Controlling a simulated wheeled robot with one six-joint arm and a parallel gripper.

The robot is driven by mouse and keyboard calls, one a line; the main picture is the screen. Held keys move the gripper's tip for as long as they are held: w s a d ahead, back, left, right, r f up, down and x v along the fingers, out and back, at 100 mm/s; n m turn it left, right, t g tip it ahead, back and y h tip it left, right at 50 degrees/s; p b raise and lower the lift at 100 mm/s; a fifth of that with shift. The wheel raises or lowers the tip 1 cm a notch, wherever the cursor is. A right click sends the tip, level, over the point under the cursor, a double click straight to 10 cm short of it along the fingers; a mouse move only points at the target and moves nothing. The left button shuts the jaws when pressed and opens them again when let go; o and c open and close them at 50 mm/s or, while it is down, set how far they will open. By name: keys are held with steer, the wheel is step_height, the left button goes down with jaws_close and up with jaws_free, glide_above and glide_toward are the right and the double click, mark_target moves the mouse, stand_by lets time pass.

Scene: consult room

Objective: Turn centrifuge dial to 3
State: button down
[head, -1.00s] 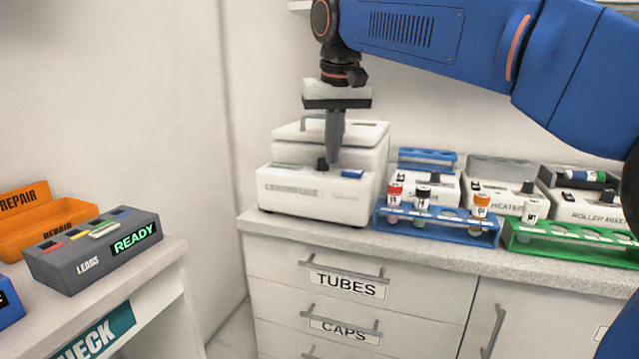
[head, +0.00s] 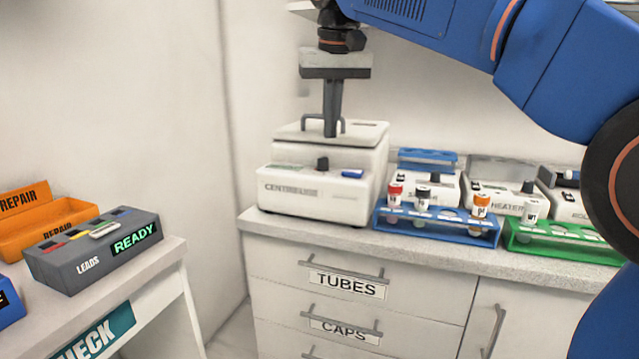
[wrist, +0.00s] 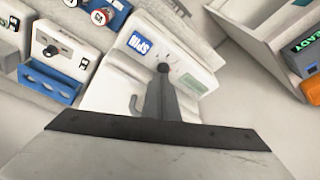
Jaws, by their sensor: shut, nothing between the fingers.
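The white centrifuge (head: 300,200) stands at the left end of the counter, with a grey handle on its lid. Its small black dial (head: 322,164) is on the front panel, beside a blue button (head: 352,173). The dial's setting is too small to read. My gripper (head: 331,134) is shut and empty, pointing down above the lid, behind and above the dial and apart from it. In the wrist view the centrifuge (wrist: 118,85) lies under my gripper (wrist: 163,72), whose fingertips line up with the dial and partly hide it. The blue SPIN button (wrist: 141,45) shows beside it.
A blue rack (head: 450,229) with several capped tubes stands right of the centrifuge. A green rack (head: 570,246), a heater (head: 500,196) and other devices are farther right. A grey READY box (head: 85,262) and orange REPAIR bin (head: 45,226) are on the left bench.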

steer(key=shift+w+a+f, duration=0.1)
steer(key=shift+a+f, duration=0.25)
steer(key=shift+f, duration=0.7)
steer(key=shift+a+f, duration=0.3)
steer(key=shift+f, duration=0.75)
steer(key=shift+w+a+f, duration=0.1)
steer(key=shift+a+f, duration=0.25)
steer(key=shift+f, duration=0.7)
steer(key=shift+w+d, duration=0.2)
steer(key=shift+d, duration=0.85)
steer(key=shift+s+d, duration=0.1)
steer(key=shift+s, duration=0.05)
steer(key=shift+s+d, duration=0.1)
steer(key=shift+s, duration=0.1)
step_height(320, 180, up, 6)
